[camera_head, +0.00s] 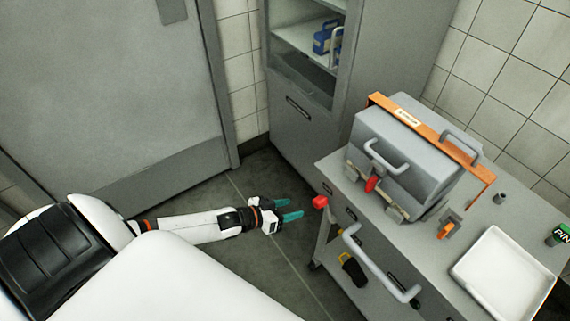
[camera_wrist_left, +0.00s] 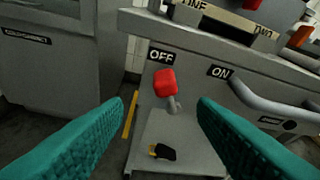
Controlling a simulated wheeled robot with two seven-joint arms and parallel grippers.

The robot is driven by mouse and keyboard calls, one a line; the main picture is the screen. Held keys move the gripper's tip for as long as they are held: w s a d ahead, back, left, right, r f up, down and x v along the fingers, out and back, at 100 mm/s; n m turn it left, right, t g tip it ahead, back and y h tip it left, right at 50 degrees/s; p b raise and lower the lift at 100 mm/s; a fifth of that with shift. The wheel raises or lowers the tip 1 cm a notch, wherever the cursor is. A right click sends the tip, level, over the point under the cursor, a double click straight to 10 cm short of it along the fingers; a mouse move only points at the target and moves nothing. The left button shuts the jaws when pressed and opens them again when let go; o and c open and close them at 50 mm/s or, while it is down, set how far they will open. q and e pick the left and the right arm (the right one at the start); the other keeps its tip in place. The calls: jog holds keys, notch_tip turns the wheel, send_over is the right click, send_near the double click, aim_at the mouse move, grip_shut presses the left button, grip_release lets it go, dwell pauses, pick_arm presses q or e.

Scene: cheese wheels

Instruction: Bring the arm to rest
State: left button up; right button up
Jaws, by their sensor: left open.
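My left arm reaches in from the left in the head view. Its gripper (camera_head: 290,209) has teal fingers, open and empty, left of the grey cart (camera_head: 335,165). In the left wrist view the two teal fingers (camera_wrist_left: 160,135) are spread wide apart. Beyond and between them is a red-knobbed lever (camera_wrist_left: 165,83) on the cart's side, apart from the fingers. The knob also shows in the head view (camera_head: 320,201). The lever stands under the "OFF" label (camera_wrist_left: 161,56), left of the "ON" label (camera_wrist_left: 219,72). My right gripper is not in view.
A grey box with an orange frame (camera_head: 405,160) stands on the cart, with a white tray (camera_head: 503,272) at its right. A curved handle (camera_head: 380,265) juts from the cart's front. A cabinet (camera_head: 300,110) stands behind. The floor around the gripper is clear.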

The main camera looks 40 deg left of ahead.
pick_arm(q)
jog(key=shift+s+a+r, duration=0.2)
jog(key=shift+s+a, duration=0.05)
jog(key=shift+s, duration=0.25)
jog(key=s+a+f+g+y, duration=0.25)
jog(key=s+f, duration=0.35)
jog(key=f, duration=0.4)
jog(key=s+a+f+g+y, duration=0.1)
jog(key=s+f+g+y, duration=0.15)
jog(key=s+f, duration=0.65)
jog(key=s+d+f+g, duration=0.3)
jog(key=s+f, duration=0.3)
jog(key=s, duration=0.5)
jog(key=s+d+f+g+y, duration=0.1)
jog(key=s+d+f+g, duration=0.2)
jog(key=s, duration=0.8)
notch_tip(320, 180, down, 4)
jog(key=d, duration=0.2)
jog(key=shift+d+m, duration=0.3)
